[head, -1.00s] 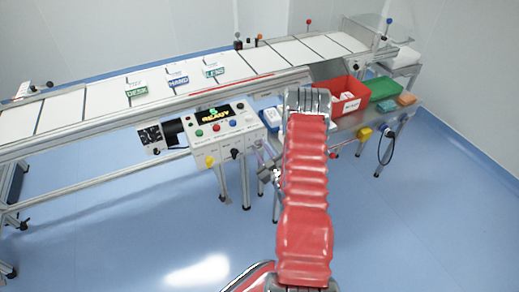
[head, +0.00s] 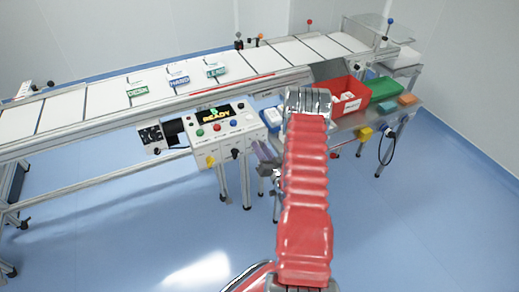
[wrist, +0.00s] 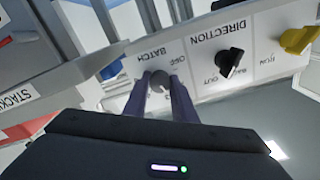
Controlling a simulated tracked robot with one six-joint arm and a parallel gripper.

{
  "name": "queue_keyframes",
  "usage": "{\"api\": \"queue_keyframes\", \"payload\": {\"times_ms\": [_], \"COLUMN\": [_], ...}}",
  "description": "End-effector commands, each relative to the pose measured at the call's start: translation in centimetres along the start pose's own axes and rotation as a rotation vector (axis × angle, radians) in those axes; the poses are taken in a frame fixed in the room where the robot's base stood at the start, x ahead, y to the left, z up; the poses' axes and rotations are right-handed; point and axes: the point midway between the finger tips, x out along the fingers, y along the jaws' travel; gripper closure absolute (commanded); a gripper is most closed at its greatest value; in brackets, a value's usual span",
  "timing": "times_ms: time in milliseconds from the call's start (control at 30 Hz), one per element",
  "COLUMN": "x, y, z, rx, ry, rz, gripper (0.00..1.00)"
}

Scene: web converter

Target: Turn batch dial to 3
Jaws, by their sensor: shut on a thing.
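The batch dial (wrist: 158,81) is a small grey round knob under the upside-down word BATCH in the wrist view. My gripper (wrist: 160,88) has its two purple-grey fingers on either side of the dial, shut on it. The dial's pointer and its number marks are mostly hidden by the fingers, so its setting cannot be read. In the head view my gripper (head: 265,153) is at the right end of the white control panel (head: 222,145), and the dial is hidden there.
A black direction knob (wrist: 229,62) and a yellow knob (wrist: 298,40) sit beside the dial. The panel display (head: 215,113) reads READY. The conveyor runs behind.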

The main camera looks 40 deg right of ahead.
Motion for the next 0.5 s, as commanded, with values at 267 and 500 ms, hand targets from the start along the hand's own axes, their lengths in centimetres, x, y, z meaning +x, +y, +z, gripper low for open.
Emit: {"api": "queue_keyframes", "payload": {"times_ms": [267,500], "x": [-0.09,-0.12], "y": [-0.1,-0.08], "z": [0.48,0.48], "rx": [0.203,0.291], "ry": [-0.011,-0.012], "rz": [0.001,0.002], "gripper": [0.98,0.98]}}
